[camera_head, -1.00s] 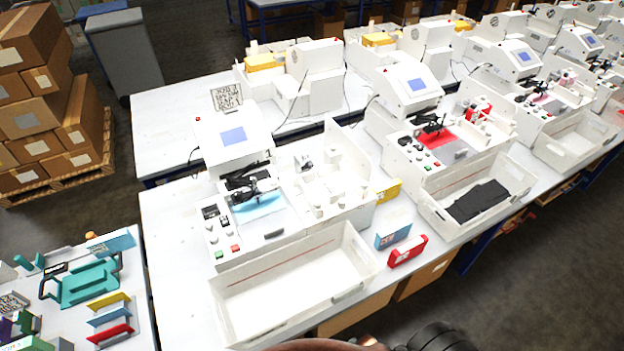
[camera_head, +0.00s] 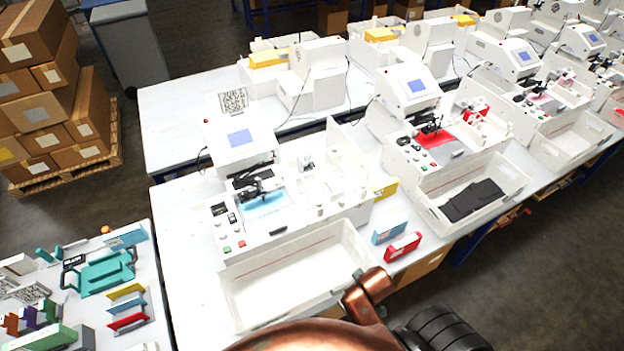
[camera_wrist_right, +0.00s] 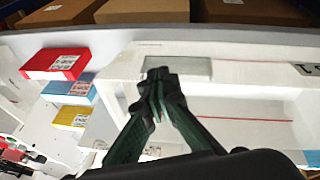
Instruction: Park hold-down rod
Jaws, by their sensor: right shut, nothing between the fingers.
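The nearest pen plotter (camera_head: 240,150) stands on the white table with a screen on top. Its black carriage (camera_head: 258,186) sits over a light-blue patch. The hold-down rod cannot be told apart at this size. My right gripper (camera_wrist_right: 160,76) shows in the right wrist view with its dark green fingers together and nothing between them. It is over the white bin (camera_wrist_right: 250,108) in front of the plotter. In the head view my right arm shows at the bottom edge, but its fingers do not show. My left gripper is not in view.
A red box (camera_head: 402,246), a blue box (camera_head: 389,231) and a yellow box (camera_head: 388,189) lie right of the white bin (camera_head: 300,285). A second plotter (camera_head: 410,85) stands further right. A side table (camera_head: 75,300) at left holds a teal tray (camera_head: 104,273).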

